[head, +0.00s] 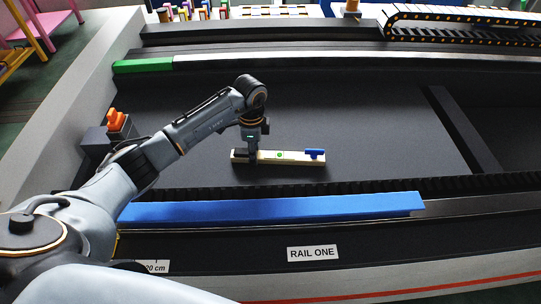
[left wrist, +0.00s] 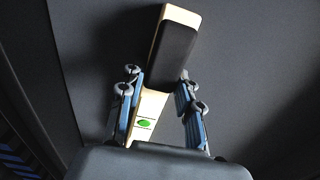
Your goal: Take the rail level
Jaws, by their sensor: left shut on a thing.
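The rail level (head: 290,157) is a cream bar with a green vial in its middle, a black block near its left end and a blue piece near its right end. It lies level over the dark flat bed between the rails; I cannot tell whether it touches the bed. My left gripper (head: 252,152) points down and is shut on the bar left of the vial. In the left wrist view the rail level (left wrist: 150,106) runs between the fingers of my left gripper (left wrist: 160,84), black block beyond; its blue end is hidden there. My right gripper is out of view.
A long blue cover (head: 280,208) lies along the front rail, above the "RAIL ONE" label (head: 313,253). A green block (head: 143,66) sits on the back rail's left end. An orange knob (head: 117,122) stands at left. The bed right of the level is clear up to a dark crossbar (head: 463,128).

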